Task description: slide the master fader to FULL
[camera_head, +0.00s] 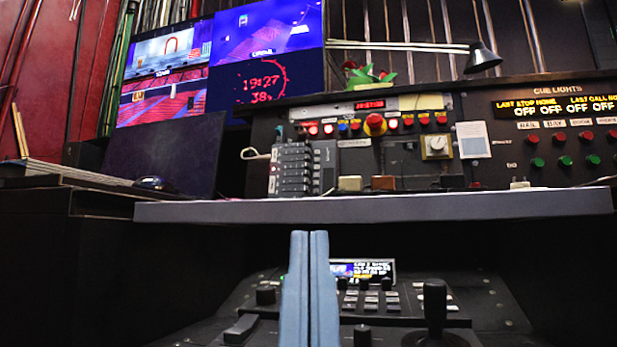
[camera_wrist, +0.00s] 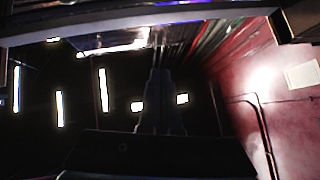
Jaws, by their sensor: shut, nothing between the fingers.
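My gripper (camera_head: 309,235) shows in the head view as two blue-grey fingers pressed side by side, pointing up, with nothing between them. It stands in front of the lower control console (camera_head: 220,312) and hides part of its middle. On that console are a dark wedge-shaped control (camera_head: 241,328) to the left of my fingers and a black upright lever (camera_head: 434,308) to the right. No legible label tells me which control is the master fader. My fingers look apart from both. The wrist view is dark and shows no fader that I can make out.
A grey shelf edge (camera_head: 380,208) runs across above the lower console. A grey-topped device with several keys (camera_head: 291,170) and an upper cue panel (camera_head: 540,135) with coloured buttons stand behind it. A small lit screen (camera_head: 362,270) is just right of my fingers.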

